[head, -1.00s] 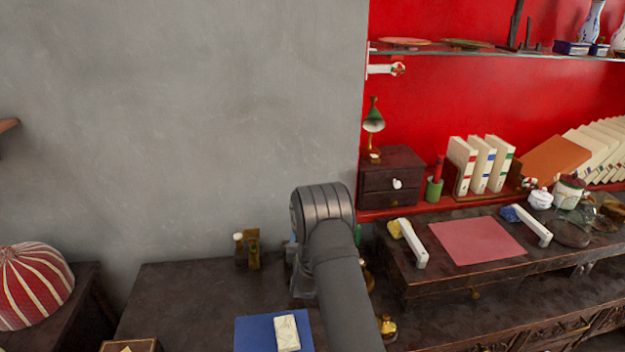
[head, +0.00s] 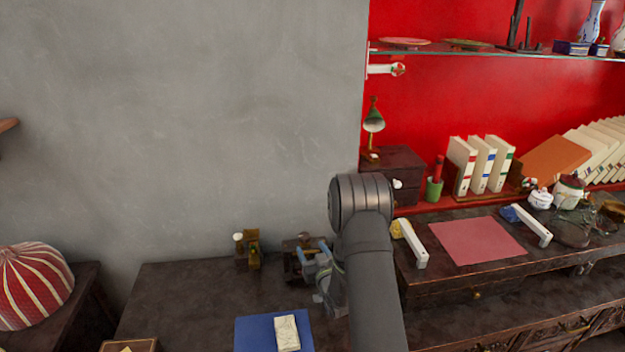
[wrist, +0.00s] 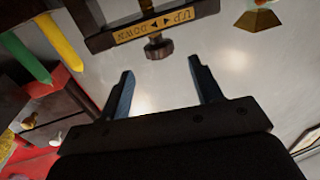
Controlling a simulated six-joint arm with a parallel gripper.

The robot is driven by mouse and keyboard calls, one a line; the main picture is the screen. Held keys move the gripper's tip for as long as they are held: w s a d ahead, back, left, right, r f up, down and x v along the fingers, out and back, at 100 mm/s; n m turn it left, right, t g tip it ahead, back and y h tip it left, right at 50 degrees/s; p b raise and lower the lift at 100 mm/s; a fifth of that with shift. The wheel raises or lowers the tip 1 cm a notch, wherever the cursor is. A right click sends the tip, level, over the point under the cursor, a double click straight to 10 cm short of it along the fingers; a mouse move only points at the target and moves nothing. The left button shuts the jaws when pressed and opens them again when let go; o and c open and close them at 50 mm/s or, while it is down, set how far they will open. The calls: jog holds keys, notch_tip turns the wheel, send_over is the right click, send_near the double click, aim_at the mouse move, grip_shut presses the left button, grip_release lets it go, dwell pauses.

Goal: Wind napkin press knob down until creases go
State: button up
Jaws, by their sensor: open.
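The press (head: 297,258) is a small dark wooden frame on the dark table, partly behind my gripper in the head view. In the wrist view, its dark beam (wrist: 112,36) carries a yellow plate (wrist: 153,25) marked UP and DOWN with arrows. A dark ribbed knob (wrist: 158,47) sticks out below the plate. My gripper (wrist: 162,80) is open, with its two blue fingers apart and the knob ahead of the gap, not between them. In the head view my gripper (head: 318,258) is beside the press. I cannot make out a napkin or its creases.
A small brass and wood piece (head: 252,250) stands left of the press. A blue mat (head: 255,335) with a pale block (head: 287,332) lies in front. A raised stand with a pink sheet (head: 476,241) is at the right. The table's left part is clear.

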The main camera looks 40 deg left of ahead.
jog(key=v, duration=1)
jog(key=w+a+r+m+g+h, duration=0.1)
jog(key=w+a+r+g+h, duration=0.1)
jog(key=w+a+r+h, duration=0.65)
jog(key=s+d+r+g+h, duration=0.1)
jog(key=s+r+g, duration=0.1)
jog(key=r, duration=0.8)
jog(key=s+d+r+m+g+h, duration=0.1)
jog(key=s+r, duration=0.2)
jog(key=r, duration=0.7)
jog(key=shift+s+g+h, duration=0.35)
jog(key=shift+s+g, duration=0.05)
jog(key=shift+d, duration=0.1)
